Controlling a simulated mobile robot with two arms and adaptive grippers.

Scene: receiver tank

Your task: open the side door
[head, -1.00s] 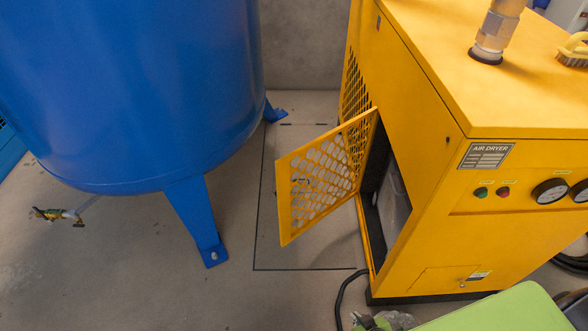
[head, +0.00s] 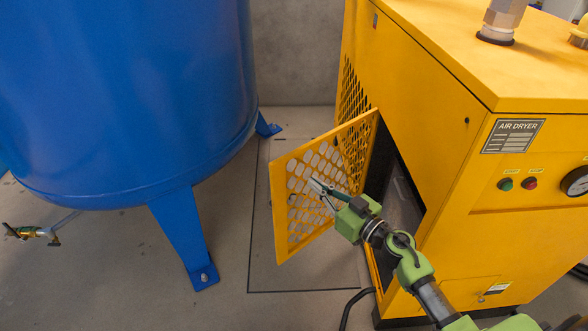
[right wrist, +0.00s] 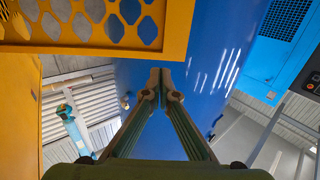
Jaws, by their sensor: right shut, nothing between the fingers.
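The side door (head: 283,235) is a yellow perforated panel on the left side of the yellow air dryer (head: 465,150). It stands partly open, swung out toward the blue tank, with the dark opening (head: 400,205) behind it. My right gripper (head: 316,186) is shut and empty, its tips over the door's mesh in the head view. In the right wrist view its tips (right wrist: 160,82) lie just past the lower edge of the yellow panel (right wrist: 110,46), with blue behind them. I cannot tell if they touch the door. My left gripper is not in view.
A large blue tank (head: 120,90) on legs (head: 185,240) stands left of the door, with bare floor between them. A brass valve (head: 30,232) sticks out at the lower left. A black hose (head: 352,305) lies by the dryer's base.

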